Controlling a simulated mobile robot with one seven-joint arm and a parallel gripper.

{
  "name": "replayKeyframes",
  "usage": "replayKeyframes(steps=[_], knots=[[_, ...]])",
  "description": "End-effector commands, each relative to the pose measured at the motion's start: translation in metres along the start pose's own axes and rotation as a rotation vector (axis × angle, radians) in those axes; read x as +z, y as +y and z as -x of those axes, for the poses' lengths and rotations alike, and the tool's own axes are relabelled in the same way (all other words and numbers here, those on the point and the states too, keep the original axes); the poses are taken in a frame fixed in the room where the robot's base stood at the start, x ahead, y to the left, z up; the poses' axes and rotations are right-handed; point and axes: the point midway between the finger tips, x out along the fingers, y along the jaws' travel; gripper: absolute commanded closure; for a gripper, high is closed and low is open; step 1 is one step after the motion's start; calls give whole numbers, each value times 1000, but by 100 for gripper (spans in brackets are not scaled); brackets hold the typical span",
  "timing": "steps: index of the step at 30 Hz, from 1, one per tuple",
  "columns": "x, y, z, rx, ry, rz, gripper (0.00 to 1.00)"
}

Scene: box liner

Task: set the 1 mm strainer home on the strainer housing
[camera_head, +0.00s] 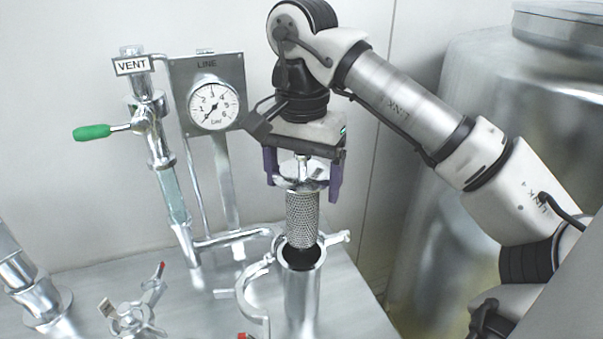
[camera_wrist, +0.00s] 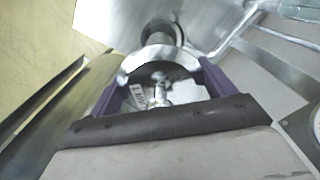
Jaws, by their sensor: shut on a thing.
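The strainer (camera_head: 302,219) is a perforated metal cylinder with a wider metal cap on top. My gripper (camera_head: 302,180) is shut on its cap, with purple fingers on either side, and holds it upright. The strainer housing (camera_head: 301,295) is an open upright metal tube below, with a dark mouth. The strainer's lower end is at the housing mouth in the head view; I cannot tell whether it is inside or just above. In the wrist view, the cap (camera_wrist: 158,88) with a small label sits between the fingers (camera_wrist: 160,88), and hides most of what is below.
An open clamp (camera_head: 254,291) hangs at the housing's left. A gauge (camera_head: 213,106) on a LINE panel and a VENT pipe with a green-handled valve (camera_head: 92,132) stand behind to the left. Another valve fitting (camera_head: 137,318) is at front left. A large tank (camera_head: 440,200) is at right.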

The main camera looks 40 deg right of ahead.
Motion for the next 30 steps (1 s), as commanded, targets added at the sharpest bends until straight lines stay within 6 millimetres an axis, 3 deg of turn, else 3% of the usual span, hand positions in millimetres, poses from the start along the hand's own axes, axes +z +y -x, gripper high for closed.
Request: replayKeyframes(steps=[30], knots=[[0, 0, -88, 0, 1, 0, 84]])
